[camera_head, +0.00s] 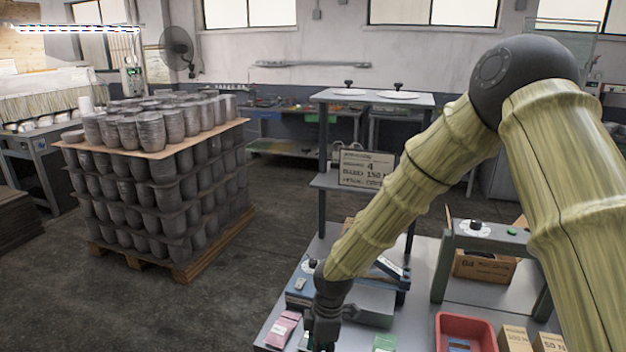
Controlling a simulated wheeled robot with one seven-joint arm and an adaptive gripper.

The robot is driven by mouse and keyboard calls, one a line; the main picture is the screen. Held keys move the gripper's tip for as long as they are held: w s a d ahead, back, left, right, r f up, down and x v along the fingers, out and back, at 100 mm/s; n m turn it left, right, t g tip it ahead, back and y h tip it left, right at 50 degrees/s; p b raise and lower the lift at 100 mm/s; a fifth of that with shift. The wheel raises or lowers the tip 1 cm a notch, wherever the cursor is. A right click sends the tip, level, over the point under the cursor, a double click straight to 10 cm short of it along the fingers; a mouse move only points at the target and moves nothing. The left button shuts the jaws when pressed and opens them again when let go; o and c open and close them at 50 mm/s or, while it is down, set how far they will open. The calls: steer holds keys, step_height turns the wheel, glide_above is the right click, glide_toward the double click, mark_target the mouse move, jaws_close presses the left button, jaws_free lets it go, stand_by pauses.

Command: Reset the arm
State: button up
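My arm, in a ribbed yellowish cover with dark joints, comes in from the right and bends down toward the workbench (425,262). My gripper (322,335) is dark and hangs over the left front part of the bench, at the lower edge of the picture. Its fingertips are cut off or too small to make out, so I cannot tell whether it is open or shut. I see nothing clearly held in it.
A red bin (465,322) and small cartons (515,338) stand right of my gripper. Pink packets (282,328) lie left of it. A shelf post (323,170) rises behind. A pallet (185,268) stacked with grey pots (150,130) stands left; open floor lies between.

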steer(key=s+d+f+m+b, duration=0.1)
steer(key=s+d+f+m, duration=0.2)
steer(key=s+f, duration=0.35)
steer(key=s+d+f+m+y+b, duration=0.1)
steer(key=s+d+f+m, duration=0.1)
steer(key=s+f+m, duration=0.45)
steer(key=s+d+f+m+b, duration=0.1)
steer(key=s+d+f+b, duration=0.15)
steer(key=s+f, duration=0.45)
steer(key=s+d+f+m+h+b, duration=0.1)
steer(key=s+d+f+m, duration=0.3)
steer(key=s+d, duration=0.3)
steer(key=s+d+f+m+t+h+b, duration=0.1)
steer(key=s+d+f+m, duration=0.3)
steer(key=s+d+f, duration=0.1)
steer(key=shift+s+d+f+m+h, duration=0.3)
steer(key=shift+s+d+f+m, duration=0.1)
steer(key=shift+s+d, duration=0.55)
